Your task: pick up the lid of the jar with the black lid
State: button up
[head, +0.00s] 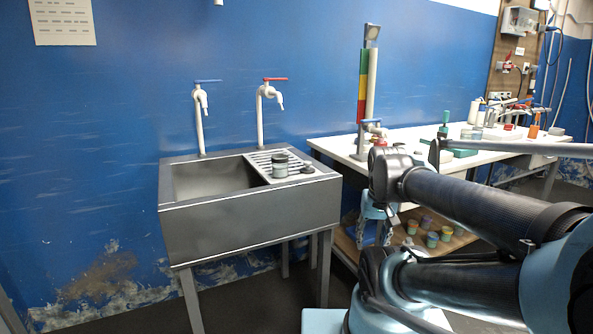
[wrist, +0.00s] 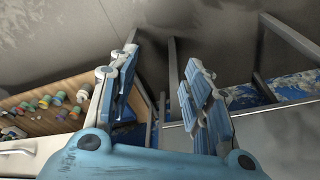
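A small grey-green jar (head: 280,166) with a dark top stands upright on the ribbed drainboard of the sink. A flat dark disc, apparently a black lid (head: 306,170), lies just right of it; I cannot tell whether the jar also has a lid on. My gripper (wrist: 162,62) is open and empty, its two blue-grey fingers spread apart in the wrist view. In the head view, light blue parts of it show low behind my arm, right of the sink and below the drainboard's height. The jar and the disc are not visible in the wrist view.
The grey metal sink (head: 250,211) has an open basin on its left and two taps behind. A white bench (head: 420,140) crowded with bottles and equipment stands at the right. Several coloured jars sit on its wooden lower shelf (wrist: 70,88). Metal legs stand near my gripper.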

jog(key=w+a+r+m, duration=0.3)
jog(key=w+r+m, duration=0.1)
jog(key=w+r, duration=0.5)
notch_tip(320, 180, up, 19)
jog(key=m+g, duration=0.2)
jog(key=m, duration=1)
send_over(308, 162)
jog(key=f, duration=1.2)
jog(key=shift+w+a, duration=0.2)
jog(key=shift+w+d+f, duration=0.1)
jog(key=shift+f, duration=1.25)
jog(key=shift+w+d+f, duration=0.1)
jog(key=shift+f, duration=1.25)
jog(key=c, duration=1)
